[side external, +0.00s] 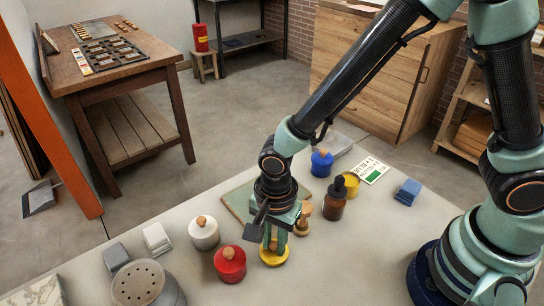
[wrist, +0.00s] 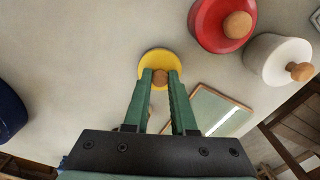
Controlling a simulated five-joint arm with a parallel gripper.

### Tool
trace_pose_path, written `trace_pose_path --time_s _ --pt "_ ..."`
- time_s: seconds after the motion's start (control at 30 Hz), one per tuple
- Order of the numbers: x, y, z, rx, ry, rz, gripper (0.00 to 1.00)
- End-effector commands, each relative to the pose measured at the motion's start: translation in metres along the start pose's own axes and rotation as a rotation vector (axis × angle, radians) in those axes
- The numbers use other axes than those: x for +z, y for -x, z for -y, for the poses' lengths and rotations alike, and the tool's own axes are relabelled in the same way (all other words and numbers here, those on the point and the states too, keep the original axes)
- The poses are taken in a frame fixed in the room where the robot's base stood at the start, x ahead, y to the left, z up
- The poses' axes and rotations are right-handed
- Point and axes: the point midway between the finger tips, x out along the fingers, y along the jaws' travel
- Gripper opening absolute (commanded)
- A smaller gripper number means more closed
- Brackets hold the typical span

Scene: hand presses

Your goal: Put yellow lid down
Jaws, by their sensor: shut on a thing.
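The yellow lid (side external: 275,259) is a flat round disc with a wooden knob, at the near middle of the table. My gripper (side external: 274,240) points down over it. In the wrist view, my green fingers (wrist: 161,80) are shut on the knob, with the yellow disc (wrist: 158,56) showing just beyond the fingertips. The lid looks level and low, at or close to the tabletop; I cannot tell if it touches. A small yellow pot (side external: 350,184) stands farther back, beside a dark dropper bottle.
A red jar (side external: 230,265) stands close left of the lid, with a white jar (side external: 203,235) behind it. A wooden knobbed piece (side external: 303,221) and the brown bottle (side external: 335,202) stand to the right. A thin framed board (side external: 236,203) lies behind. The table's front right is clear.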

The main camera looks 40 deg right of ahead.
Motion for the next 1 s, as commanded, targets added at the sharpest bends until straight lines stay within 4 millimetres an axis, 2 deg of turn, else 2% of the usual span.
trace_pose_path --time_s 0.13,0.57,0.6,0.63,0.67,1.0 --pt "0.000 -0.014 -0.001 0.002 0.000 -0.001 0.00" --pt "0.000 -0.019 0.000 0.000 0.000 0.000 0.00" --pt "0.000 -0.019 0.000 -0.001 0.000 0.000 0.35" --pt "0.000 -0.018 0.000 -0.001 0.000 0.000 0.47" --pt "0.000 -0.018 0.000 -0.001 0.000 0.000 0.54" --pt "0.000 -0.015 0.000 0.000 0.000 0.000 0.54"
